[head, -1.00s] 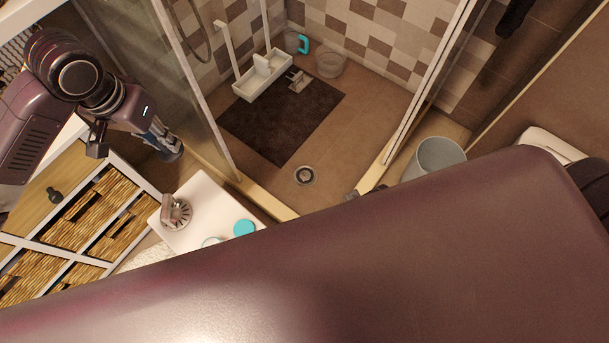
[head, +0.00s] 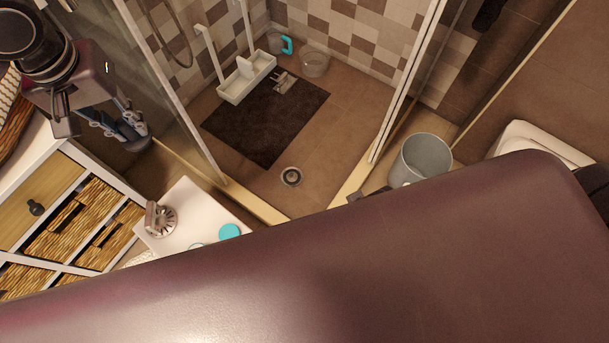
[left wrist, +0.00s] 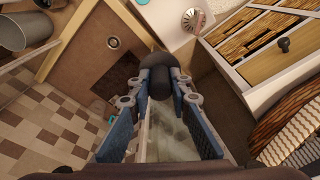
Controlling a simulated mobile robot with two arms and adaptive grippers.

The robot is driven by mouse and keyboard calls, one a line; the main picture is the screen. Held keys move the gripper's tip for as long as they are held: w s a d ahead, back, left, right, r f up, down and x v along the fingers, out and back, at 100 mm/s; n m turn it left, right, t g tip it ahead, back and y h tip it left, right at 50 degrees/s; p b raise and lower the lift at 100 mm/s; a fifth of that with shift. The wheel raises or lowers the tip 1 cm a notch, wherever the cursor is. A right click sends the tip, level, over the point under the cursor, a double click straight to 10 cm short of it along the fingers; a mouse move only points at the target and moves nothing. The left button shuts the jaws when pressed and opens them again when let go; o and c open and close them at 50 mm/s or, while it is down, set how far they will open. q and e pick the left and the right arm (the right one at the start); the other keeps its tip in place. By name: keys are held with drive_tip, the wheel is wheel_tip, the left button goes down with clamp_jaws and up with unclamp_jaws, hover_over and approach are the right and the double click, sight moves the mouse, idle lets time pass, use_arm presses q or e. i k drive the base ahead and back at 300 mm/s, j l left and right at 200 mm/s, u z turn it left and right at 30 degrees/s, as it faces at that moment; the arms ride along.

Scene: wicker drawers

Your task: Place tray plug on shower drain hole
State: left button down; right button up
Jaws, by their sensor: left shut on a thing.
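My left gripper (head: 118,128) is at the upper left of the head view, above the floor between the drawer unit and the shower glass. In the left wrist view my left gripper (left wrist: 163,88) has its blue-padded fingers closed on a dark, rounded plug (left wrist: 165,65). The plug is held clear of the floor. The round metal shower drain hole (head: 291,176) is in the brown shower floor, well to the right of the gripper; it also shows in the left wrist view (left wrist: 114,42). A small dark part, maybe of my right gripper, peeks over my body's edge; its jaws are hidden.
A glass panel (head: 170,85) stands between the left gripper and the shower. A dark mat (head: 265,120) lies behind the drain. A white stand (head: 190,218) with a metal fitting and wicker drawers (head: 70,225) are at left. A grey bucket (head: 420,160) stands right. Floor around the drain is clear.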

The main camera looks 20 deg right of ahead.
sight(292, 176)
drive_tip(key=l+z, duration=0.35)
drive_tip(key=i+l+z, duration=0.1)
drive_tip(key=l+z, duration=0.25)
drive_tip(key=l, duration=0.1)
